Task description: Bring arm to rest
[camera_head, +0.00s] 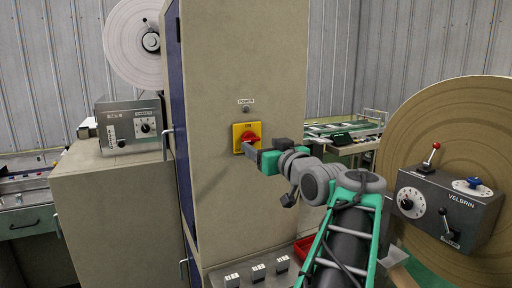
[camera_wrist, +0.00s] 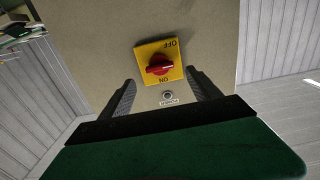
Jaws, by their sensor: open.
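My gripper (camera_head: 246,147) is at the front of the beige cabinet (camera_head: 240,60), close to a yellow switch plate with a red rotary knob (camera_head: 250,136). In the wrist view the gripper (camera_wrist: 160,93) has its two dark fingers spread wide and nothing between them. The red knob (camera_wrist: 160,65) on its yellow plate, marked ON and OFF, shows beyond the fingertips, apparently not held. In the head view the gripper covers part of the plate. My green and grey arm reaches up from the lower right.
A power lamp (camera_head: 246,108) sits above the switch. A control box with levers (camera_head: 448,208) and a large brown roll (camera_head: 440,130) stand at the right. A grey control box (camera_head: 130,126) sits at the left. Labelled switches (camera_head: 258,271) and a red tray (camera_head: 304,247) are low in front.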

